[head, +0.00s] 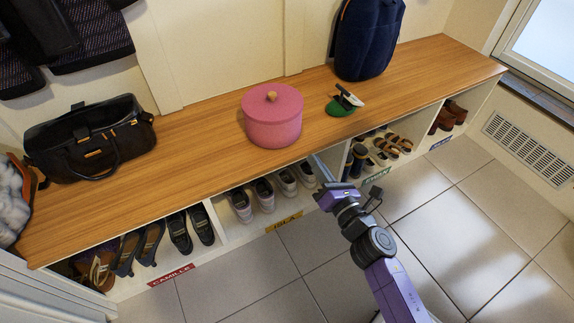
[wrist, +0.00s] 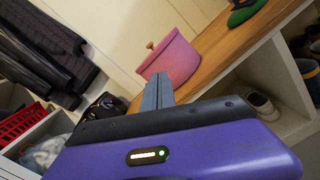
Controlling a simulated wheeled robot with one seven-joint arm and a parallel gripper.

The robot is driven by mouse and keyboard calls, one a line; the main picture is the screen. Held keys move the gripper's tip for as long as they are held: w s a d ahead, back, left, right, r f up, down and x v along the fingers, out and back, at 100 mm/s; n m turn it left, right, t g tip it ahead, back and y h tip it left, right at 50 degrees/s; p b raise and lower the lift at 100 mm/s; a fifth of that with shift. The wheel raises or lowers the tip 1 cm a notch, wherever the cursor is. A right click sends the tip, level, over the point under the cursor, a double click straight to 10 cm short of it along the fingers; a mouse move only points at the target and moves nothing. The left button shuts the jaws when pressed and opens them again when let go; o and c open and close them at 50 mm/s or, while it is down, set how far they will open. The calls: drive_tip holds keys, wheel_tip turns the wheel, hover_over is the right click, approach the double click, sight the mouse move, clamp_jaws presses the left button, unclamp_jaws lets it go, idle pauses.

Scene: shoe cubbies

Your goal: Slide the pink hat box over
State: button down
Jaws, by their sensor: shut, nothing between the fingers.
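The pink hat box (head: 272,118), round with a lid and a small wooden knob, stands upright on the wooden bench top (head: 205,132), near the front edge. It also shows in the wrist view (wrist: 172,60), just beyond the fingers. My gripper (head: 316,158) is at the bench's front edge, to the right of and in front of the box. In the wrist view its fingers (wrist: 157,88) are together with nothing between them. They overlap the lower part of the box in that view; I cannot tell whether they touch it.
A black handbag (head: 90,140) stands at the left. Bench top between bag and box is clear. Shoes fill the cubbies below.

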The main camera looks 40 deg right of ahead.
wheel_tip(320, 180, down, 2)
drive_tip(key=a+n, duration=0.1)
drive_tip(key=n, duration=0.6)
approach(284, 133)
drive_tip(key=x, duration=0.6)
drive_tip(key=shift+w+d+p, duration=0.25)
drive_tip(key=shift+w+p, duration=0.1)
drive_tip(key=shift+p, duration=0.05)
drive_tip(key=shift+w+d+r, duration=0.1)
drive_tip(key=shift+w, duration=0.3)
drive_tip(key=b+x, duration=0.1)
drive_tip(key=x, duration=0.3)
drive_tip(key=b+x, duration=0.2)
drive_tip(key=x, duration=0.3)
drive_tip(key=b+x, duration=0.1)
drive_tip(key=x, duration=0.4)
drive_tip(key=shift+w+f, duration=0.15)
drive_tip(key=shift+f, duration=0.35)
drive_tip(key=shift+w+r, duration=0.1)
drive_tip(key=shift+w, duration=0.3)
drive_tip(key=shift+s, duration=0.1)
